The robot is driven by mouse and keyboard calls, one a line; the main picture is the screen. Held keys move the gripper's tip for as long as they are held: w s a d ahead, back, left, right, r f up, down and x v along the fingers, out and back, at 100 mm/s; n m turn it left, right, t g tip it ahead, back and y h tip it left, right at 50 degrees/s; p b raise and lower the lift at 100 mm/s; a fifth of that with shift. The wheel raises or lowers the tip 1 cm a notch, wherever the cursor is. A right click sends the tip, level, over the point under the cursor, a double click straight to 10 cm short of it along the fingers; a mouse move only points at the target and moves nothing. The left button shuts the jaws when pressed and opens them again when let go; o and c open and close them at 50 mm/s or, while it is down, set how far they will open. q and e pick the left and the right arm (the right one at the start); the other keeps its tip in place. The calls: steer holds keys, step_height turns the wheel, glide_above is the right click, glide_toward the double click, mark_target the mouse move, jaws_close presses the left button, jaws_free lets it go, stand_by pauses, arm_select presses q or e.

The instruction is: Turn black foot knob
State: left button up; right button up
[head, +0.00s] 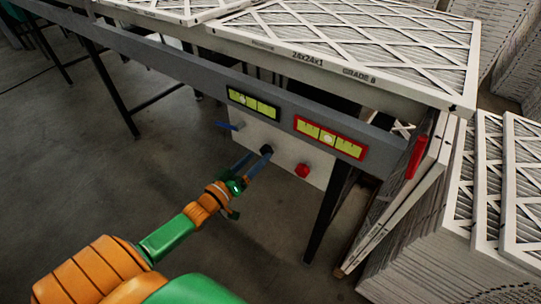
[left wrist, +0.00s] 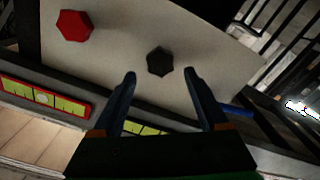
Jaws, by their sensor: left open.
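The black knob (head: 266,150) is on the pale panel (head: 285,148) under the table edge. In the left wrist view the black knob (left wrist: 160,61) is faceted and lies just beyond the fingertips, between their lines. My left gripper (head: 259,162) reaches up to it from the lower left. In the left wrist view the left gripper (left wrist: 160,75) is open, its two blue fingers spread, with nothing between them. In the head view the fingertips are close to the knob; contact cannot be told. My right gripper is in neither view.
A red knob (head: 302,170) is right of the black one, and a blue lever (head: 228,125) is on the left. Two level gauges, black-framed (head: 253,104) and red-framed (head: 331,137), sit above. Boxed filters (head: 350,45) cover the table; more stand at right.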

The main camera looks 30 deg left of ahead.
mark_target(268, 150)
arm_select(q)
steer(key=shift+w+d+f, duration=0.1)
steer(key=shift+w, duration=1.35)
jaws_close()
steer(key=shift+m, duration=0.3)
steer(key=m, duration=0.2)
steer(key=shift+m+p, duration=0.3)
steer(key=shift+m, duration=0.1)
steer(key=m, duration=0.3)
steer(key=shift+d+m+p, duration=0.15)
steer(key=shift+m+p, duration=0.15)
steer(key=m, duration=0.4)
steer(key=shift+d, duration=0.1)
steer(key=shift+m, duration=2.1)
